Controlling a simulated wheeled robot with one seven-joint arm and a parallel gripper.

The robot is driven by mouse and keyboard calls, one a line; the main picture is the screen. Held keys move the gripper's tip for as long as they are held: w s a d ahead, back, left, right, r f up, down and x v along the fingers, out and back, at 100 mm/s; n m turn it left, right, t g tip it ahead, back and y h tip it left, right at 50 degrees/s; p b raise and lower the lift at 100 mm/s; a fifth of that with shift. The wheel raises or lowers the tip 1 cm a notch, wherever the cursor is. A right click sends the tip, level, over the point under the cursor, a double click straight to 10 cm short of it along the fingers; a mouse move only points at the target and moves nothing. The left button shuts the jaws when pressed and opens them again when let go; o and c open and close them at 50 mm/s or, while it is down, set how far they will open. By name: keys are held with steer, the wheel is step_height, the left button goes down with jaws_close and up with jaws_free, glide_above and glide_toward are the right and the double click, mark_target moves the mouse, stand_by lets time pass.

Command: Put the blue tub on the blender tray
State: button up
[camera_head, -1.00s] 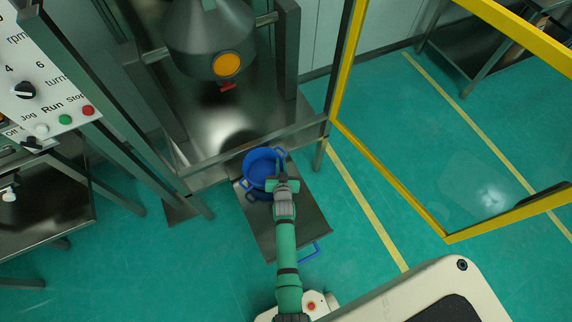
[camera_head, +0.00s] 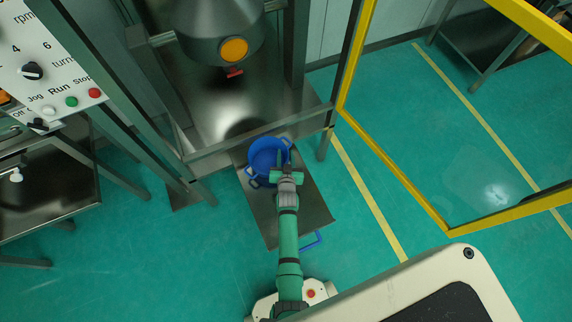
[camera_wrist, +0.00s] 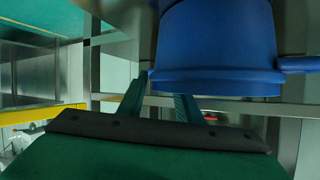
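The blue tub (camera_head: 268,158) is upright, at the far end of a flat steel tray (camera_head: 296,212) beneath the hanging steel vessel. I cannot tell if it rests on the tray or hangs just above it. My gripper (camera_head: 286,170) is at the tub's near right side, pointing to its wall. In the wrist view, the tub (camera_wrist: 218,45) fills the upper right with its rim toward the bottom. My fingers (camera_wrist: 162,92) show a gap at the tub's left edge. The right fingertip is hidden behind the rim, so the grip is unclear.
The steel vessel (camera_head: 212,32) with an orange disc hangs above a steel frame (camera_head: 262,139). A yellow-framed glass panel (camera_head: 445,125) stands at the right. A control panel (camera_head: 50,60) and a steel table (camera_head: 45,195) are at the left. Open floor lies front left.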

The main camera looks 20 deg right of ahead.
steer(key=s+a+r+n+t+y, duration=0.1)
steer(key=s+a+r, duration=0.4)
steer(key=s, duration=0.4)
steer(key=s+a+r+n+y, duration=0.1)
steer(key=s+a+r, duration=0.4)
steer(key=s, duration=0.4)
steer(key=s+a+r+n+t, duration=0.1)
steer(key=s+a+r, duration=0.45)
steer(key=s, duration=0.35)
steer(key=s+a+r+n+y, duration=0.1)
steer(key=s+a+r, duration=0.1)
steer(key=s+r, duration=0.3)
steer(key=s+a+r+n+t+y, duration=0.1)
steer(key=s+r, duration=0.4)
steer(key=r, duration=0.6)
steer(key=shift+s+a+r+n+y, duration=0.3)
steer(key=shift+a+y, duration=0.1)
steer(key=shift+a, duration=0.4)
steer(key=shift+w, duration=0.1)
